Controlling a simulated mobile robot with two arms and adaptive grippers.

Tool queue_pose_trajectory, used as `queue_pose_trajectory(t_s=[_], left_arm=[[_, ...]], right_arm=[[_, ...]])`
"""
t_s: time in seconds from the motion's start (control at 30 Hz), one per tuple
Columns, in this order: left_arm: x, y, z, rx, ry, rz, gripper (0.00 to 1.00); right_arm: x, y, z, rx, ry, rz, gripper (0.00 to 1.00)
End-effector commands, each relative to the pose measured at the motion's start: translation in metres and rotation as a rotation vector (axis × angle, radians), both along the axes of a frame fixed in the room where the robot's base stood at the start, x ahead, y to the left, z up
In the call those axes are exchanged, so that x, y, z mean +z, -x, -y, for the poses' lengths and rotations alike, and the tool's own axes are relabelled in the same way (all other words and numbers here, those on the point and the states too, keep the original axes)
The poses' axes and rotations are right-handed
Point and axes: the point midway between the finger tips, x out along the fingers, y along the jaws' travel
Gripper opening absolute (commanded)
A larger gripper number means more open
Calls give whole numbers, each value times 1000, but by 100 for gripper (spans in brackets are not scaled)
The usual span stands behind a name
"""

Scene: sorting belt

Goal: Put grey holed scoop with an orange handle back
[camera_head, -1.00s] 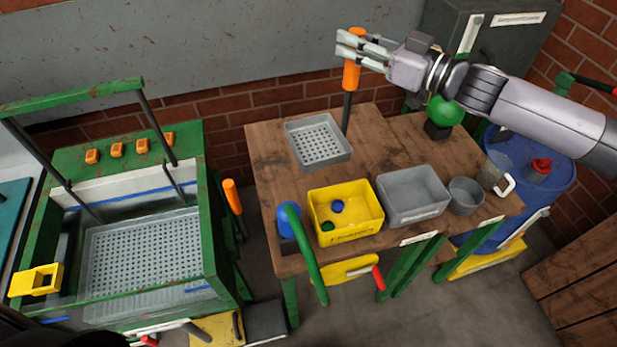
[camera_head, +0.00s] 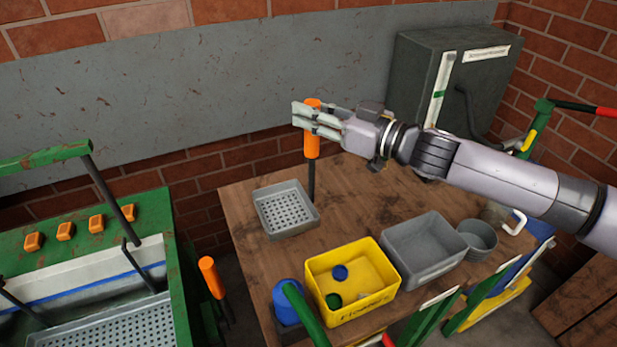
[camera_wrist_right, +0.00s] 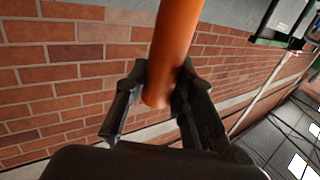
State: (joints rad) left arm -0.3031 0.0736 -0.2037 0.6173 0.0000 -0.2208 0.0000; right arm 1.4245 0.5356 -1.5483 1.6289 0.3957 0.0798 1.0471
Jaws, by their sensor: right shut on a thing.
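The grey holed scoop (camera_head: 286,211) shows as a shallow perforated tray over the left back part of the wooden table. A dark rod rises at its right side to an upright orange handle (camera_head: 312,145). My right gripper (camera_head: 312,118) is shut on the upper part of this handle, with its fingers around it. The right wrist view shows the orange handle (camera_wrist_right: 174,50) between the dark fingers. I cannot tell whether the tray touches the table top. My left gripper is not in view.
The wooden table (camera_head: 240,215) also holds a yellow bin (camera_head: 352,305) with small round pieces, a grey bin (camera_head: 424,262) and a grey round pot (camera_head: 478,240). A green machine (camera_head: 120,215) stands left, with another orange handle (camera_head: 211,277) beside it. A grey cabinet (camera_head: 425,80) stands behind.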

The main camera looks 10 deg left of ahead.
Motion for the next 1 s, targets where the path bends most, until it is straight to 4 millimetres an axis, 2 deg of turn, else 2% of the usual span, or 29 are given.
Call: queue_pose_trajectory(t_s=[0.1,0.3,0.57,0.8,1.0], left_arm=[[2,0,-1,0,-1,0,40],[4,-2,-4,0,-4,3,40],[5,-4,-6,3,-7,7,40],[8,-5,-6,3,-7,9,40],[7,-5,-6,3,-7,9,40]], right_arm=[[-33,0,0,0,-4,-8,0],[-74,1,-1,1,-3,-3,0],[-95,0,-1,1,-3,-1,0],[-125,0,0,0,-3,-1,0],[-126,0,0,1,-2,2,0]])
